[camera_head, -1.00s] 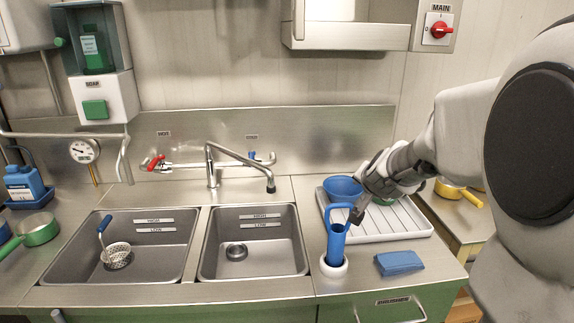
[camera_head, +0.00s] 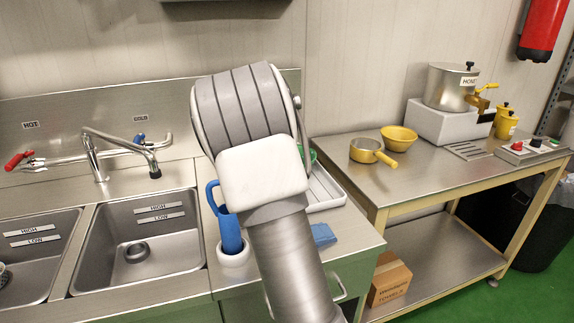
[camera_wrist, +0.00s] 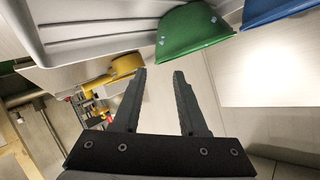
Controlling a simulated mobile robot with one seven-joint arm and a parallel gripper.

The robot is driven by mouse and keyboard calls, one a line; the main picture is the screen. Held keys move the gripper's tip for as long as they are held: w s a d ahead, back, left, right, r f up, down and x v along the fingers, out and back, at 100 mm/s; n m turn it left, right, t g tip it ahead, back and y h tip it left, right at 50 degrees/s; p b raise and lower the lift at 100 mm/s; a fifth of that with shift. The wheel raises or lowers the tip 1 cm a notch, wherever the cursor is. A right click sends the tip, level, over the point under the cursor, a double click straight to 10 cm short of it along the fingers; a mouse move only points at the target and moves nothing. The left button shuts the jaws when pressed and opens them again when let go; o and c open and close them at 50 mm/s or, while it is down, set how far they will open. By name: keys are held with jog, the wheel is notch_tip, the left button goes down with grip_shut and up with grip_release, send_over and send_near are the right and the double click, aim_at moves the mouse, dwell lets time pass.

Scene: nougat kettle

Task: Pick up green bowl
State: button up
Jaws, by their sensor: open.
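The blue bowl (camera_wrist: 268,12) is at the top right of the wrist view. In the head view my arm hides the gripper, the blue bowl and most of the tray (camera_head: 328,190).
A blue-handled tool (camera_head: 229,232) stands in a white holder by the sink (camera_head: 150,240), near a blue sponge (camera_head: 323,235). On the right-hand table (camera_head: 430,185) are a yellow pan (camera_head: 366,151), a yellow bowl (camera_head: 398,138) and a honey kettle (camera_head: 448,88).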

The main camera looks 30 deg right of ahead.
aim_at(313, 154)
jog(key=shift+w+d+f+h, duration=0.3)
jog(key=shift+w+d+f, duration=0.2)
jog(key=shift+d, duration=0.2)
jog(key=b+x, duration=0.1)
jog(key=x, duration=0.6)
jog(key=shift+d+f, duration=0.1)
jog(key=shift+d, duration=0.05)
grip_shut()
